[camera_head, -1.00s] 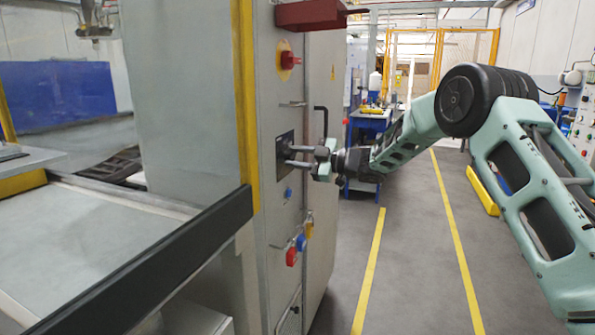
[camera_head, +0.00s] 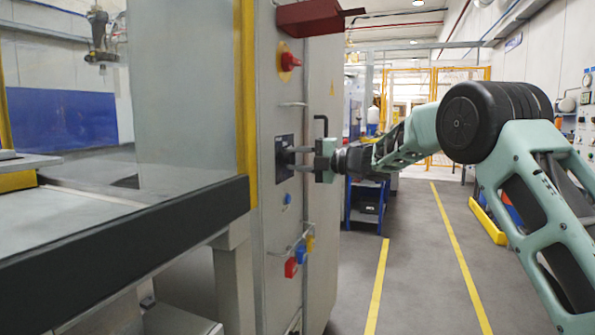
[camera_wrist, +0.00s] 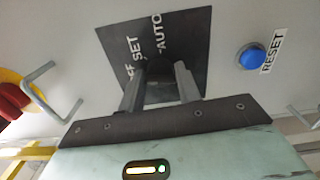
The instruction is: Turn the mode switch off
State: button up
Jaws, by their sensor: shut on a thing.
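The mode switch sits on a dark square plate (camera_head: 282,173) on the side of the grey cabinet. In the wrist view the plate (camera_wrist: 186,32) carries white lettering, with SET and AUTO readable and a partly covered word ending in F. My gripper (camera_head: 288,157) reaches the plate from the right. In the wrist view my gripper (camera_wrist: 160,88) has its two fingers on either side of the dark switch knob (camera_wrist: 158,72) and is shut on it. The knob is mostly hidden between the fingers, so its exact setting cannot be told.
A blue RESET button (camera_wrist: 252,57) lies beside the plate. A red knob on yellow (camera_head: 289,62) is above; metal bar handles (camera_head: 293,104) stick out nearby. Red (camera_head: 290,268) and blue (camera_head: 301,255) hanging tags are below. A black rail (camera_head: 150,240) crosses the left; open floor is right.

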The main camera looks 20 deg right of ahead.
jog(key=shift+d+n+b, duration=0.1)
jog(key=shift+n+b, duration=0.45)
jog(key=shift+n, duration=0.15)
jog(key=o, duration=0.9)
jog(key=v, duration=1.7)
jog(key=shift+s+d+p, duration=0.15)
jog(key=shift+p, duration=0.15)
